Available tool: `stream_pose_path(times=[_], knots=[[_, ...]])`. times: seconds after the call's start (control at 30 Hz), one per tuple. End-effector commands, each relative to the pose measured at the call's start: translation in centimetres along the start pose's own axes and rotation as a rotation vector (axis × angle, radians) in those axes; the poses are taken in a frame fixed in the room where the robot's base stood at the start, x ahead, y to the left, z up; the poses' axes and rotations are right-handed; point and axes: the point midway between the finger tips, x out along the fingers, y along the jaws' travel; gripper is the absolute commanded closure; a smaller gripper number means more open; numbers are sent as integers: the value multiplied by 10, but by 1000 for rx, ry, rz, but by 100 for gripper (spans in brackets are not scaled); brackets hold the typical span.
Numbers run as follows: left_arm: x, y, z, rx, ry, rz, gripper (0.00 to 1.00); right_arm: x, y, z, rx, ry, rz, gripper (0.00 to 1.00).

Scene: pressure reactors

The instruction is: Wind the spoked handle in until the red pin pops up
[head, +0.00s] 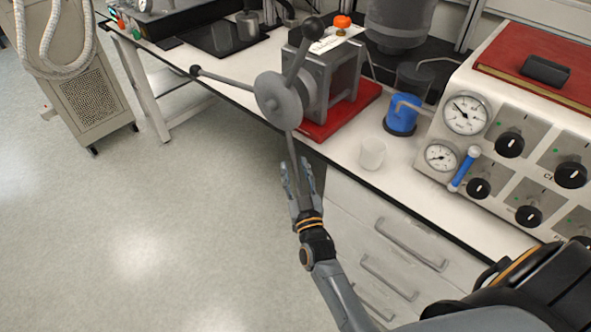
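The grey spoked handle (278,100) is mounted on the near left side of a grey block (335,75) on a red base. One spoke points left and ends in a dark knob (196,71); another points up and right to a knob (313,28). A third spoke (292,152) points down. My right gripper (298,172) is below the hub, its fingers apart on either side of that lower spoke. The spoke's end is hidden among the fingers. An orange-red cap (342,21) shows on top of the block; I cannot tell if it is the pin. My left gripper is out of view.
A gauge panel (500,130) with black knobs fills the right. Drawers with handles (410,245) lie below the bench.

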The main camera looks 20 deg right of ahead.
Motion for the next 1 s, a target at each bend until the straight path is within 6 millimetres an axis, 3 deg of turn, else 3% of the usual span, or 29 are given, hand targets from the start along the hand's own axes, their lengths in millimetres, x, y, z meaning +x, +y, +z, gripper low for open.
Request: stream_pose_path(times=[0.17,0.27,0.7,1.0], knots=[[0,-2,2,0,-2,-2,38,-5,0,0,-1,-1,0,63],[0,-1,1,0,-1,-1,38,-19,0,1,-1,-2,0,63],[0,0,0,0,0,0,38,-104,0,1,-1,-2,0,63],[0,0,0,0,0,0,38,-120,0,0,1,0,0,63]])
